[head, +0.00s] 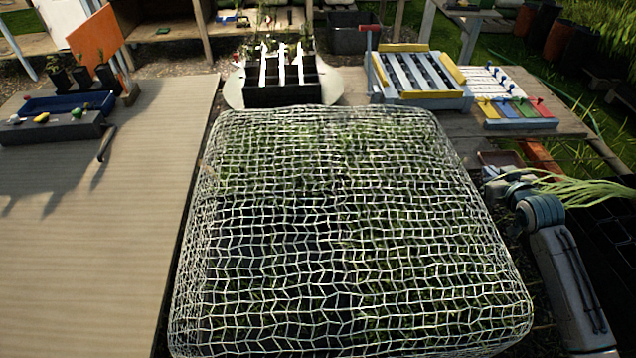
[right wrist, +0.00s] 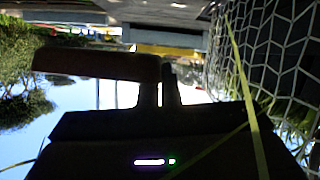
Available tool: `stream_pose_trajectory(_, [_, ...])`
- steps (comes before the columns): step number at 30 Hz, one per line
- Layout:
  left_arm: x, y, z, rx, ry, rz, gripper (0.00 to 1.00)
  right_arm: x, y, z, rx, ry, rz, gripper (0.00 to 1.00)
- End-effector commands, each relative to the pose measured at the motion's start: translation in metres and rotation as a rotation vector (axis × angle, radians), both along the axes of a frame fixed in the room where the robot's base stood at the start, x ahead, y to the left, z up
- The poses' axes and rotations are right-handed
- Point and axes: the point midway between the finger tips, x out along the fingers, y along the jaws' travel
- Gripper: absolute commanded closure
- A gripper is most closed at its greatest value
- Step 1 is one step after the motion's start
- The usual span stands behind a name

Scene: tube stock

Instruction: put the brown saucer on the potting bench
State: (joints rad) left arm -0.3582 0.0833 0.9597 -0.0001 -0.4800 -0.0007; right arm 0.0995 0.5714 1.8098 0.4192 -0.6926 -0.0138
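The brown saucer (head: 500,158) appears at the right of the head view as a small dark square shape with a brownish rim. In the right wrist view a reddish-brown saucer wall (right wrist: 95,65) shows edge-on. My right gripper (head: 498,180) is beside the mesh cover; in the wrist view its fingers (right wrist: 162,90) are close together at the saucer's edge and seem to pinch it. The fingertips are partly hidden. A broad tan ridged bench top (head: 130,220) lies at the left; I cannot tell for sure that it is the potting bench. My left gripper is not in view.
A large white mesh cover (head: 340,230) over plants fills the middle. A black cell tray (head: 282,85), a slatted frame (head: 415,72) and coloured labels (head: 515,108) stand behind. Long green leaves (head: 585,188) reach over my right arm. The tan top's front is clear; a blue tray (head: 65,103) stands farther back.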

Motion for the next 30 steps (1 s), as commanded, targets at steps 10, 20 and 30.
stream_pose_trajectory(10, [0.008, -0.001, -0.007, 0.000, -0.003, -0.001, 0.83, 0.000, 0.000, -0.021, -0.001, -0.001, 0.000, 1.00])
stream_pose_trajectory(20, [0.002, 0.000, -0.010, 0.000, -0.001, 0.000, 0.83, -0.001, 0.001, -0.069, 0.004, 0.002, -0.002, 1.00])
stream_pose_trajectory(30, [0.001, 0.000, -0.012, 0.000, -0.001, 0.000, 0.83, -0.001, 0.000, -0.104, 0.001, 0.003, -0.002, 1.00])
